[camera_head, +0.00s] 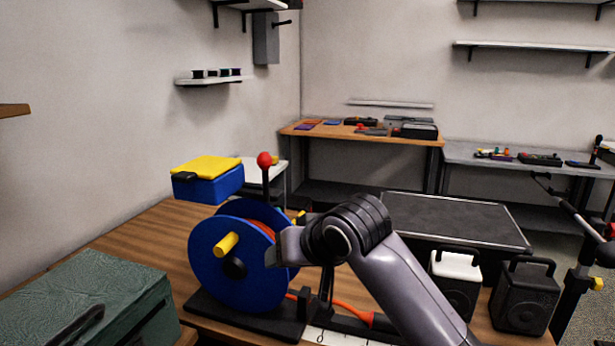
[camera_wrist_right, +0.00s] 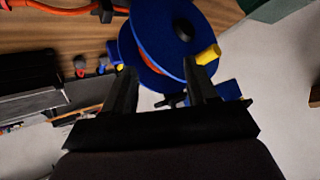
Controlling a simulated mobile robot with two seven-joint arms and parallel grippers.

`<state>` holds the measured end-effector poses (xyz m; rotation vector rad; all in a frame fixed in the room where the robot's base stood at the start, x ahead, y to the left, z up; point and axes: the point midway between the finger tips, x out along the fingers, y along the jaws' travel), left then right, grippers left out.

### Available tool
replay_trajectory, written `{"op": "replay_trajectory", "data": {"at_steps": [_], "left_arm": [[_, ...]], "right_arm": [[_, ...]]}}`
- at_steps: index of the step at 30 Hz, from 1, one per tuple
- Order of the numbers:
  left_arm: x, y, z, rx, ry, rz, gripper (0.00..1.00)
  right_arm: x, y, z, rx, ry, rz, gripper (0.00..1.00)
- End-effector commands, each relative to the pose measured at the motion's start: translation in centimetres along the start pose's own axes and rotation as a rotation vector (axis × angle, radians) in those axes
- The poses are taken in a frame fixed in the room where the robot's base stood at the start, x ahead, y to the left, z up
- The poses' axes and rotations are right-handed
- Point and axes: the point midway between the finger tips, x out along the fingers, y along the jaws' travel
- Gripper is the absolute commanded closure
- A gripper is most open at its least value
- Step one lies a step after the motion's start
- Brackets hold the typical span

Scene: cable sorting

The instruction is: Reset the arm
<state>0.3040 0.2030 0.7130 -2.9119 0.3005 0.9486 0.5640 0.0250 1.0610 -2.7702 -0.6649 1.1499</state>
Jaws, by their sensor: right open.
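A blue cable reel (camera_head: 232,258) with a yellow handle (camera_head: 226,244) stands on the wooden table. Orange cable is wound on it, and a loose orange length (camera_head: 352,310) runs along the table to its right. My right arm reaches in from the lower right, its wrist in front of the reel's right edge. In the right wrist view, my right gripper (camera_wrist_right: 160,68) is open and empty, with the reel (camera_wrist_right: 165,45) showing beyond and between its fingers. I cannot tell whether a finger touches the reel. My left gripper is not in view.
A blue box with a yellow lid (camera_head: 207,180) stands behind the reel. A green case (camera_head: 95,295) is at front left. A red-knobbed lever (camera_head: 264,160) rises behind the reel. Black-and-white (camera_head: 455,270) and black (camera_head: 523,293) handled units stand at right.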

Motion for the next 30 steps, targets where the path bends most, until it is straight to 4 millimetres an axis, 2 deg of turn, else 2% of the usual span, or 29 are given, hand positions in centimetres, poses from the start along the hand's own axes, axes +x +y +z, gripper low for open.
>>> {"op": "replay_trajectory", "data": {"at_steps": [1, 6, 11, 15, 23, 30], "left_arm": [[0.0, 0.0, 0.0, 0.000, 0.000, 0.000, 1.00], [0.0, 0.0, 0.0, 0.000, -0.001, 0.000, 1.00], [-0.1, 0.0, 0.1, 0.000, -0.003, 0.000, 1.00], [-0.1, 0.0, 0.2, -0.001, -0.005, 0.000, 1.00], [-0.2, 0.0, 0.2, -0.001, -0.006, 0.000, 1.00], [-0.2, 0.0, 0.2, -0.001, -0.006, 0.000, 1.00]], "right_arm": [[1.4, 1.0, 1.9, 0.022, -0.002, -0.017, 0.42], [4.4, 3.9, 7.0, 0.075, 0.033, -0.049, 0.42], [6.2, 6.9, 12.6, 0.114, 0.069, -0.043, 0.42], [7.0, 9.5, 17.8, 0.135, 0.097, -0.016, 0.42], [6.3, 13.6, 27.4, 0.132, 0.130, 0.068, 0.42], [2.8, 16.9, 37.0, 0.068, 0.138, 0.177, 0.42]]}}
